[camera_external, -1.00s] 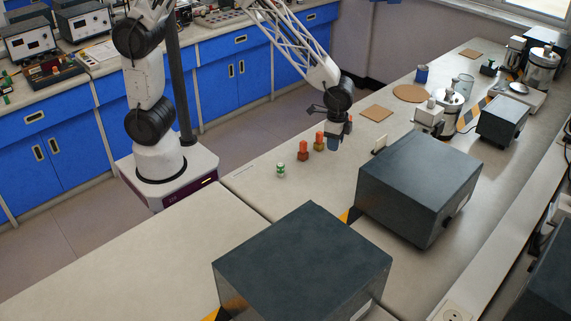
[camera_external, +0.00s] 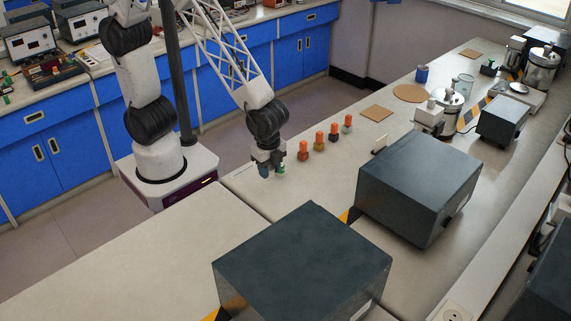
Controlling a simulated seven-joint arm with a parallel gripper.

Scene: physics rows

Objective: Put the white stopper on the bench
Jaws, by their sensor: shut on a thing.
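My gripper (camera_external: 269,167) points down at the near end of a row of small pieces on the bench (camera_external: 352,176). It is shut on the top of the small green and white piece (camera_external: 282,168), which shows only partly beside the fingers. The white stopper is not separately visible; the gripper hides the top of that piece. Several small pieces with orange tops, such as the nearest one (camera_external: 303,151), stand upright in a row behind it and to its right.
Two large dark grey boxes stand on the bench, one in front (camera_external: 303,260) and one to the right (camera_external: 417,187). A flat tan square (camera_external: 376,113) and a round tan mat (camera_external: 411,93) lie farther back.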

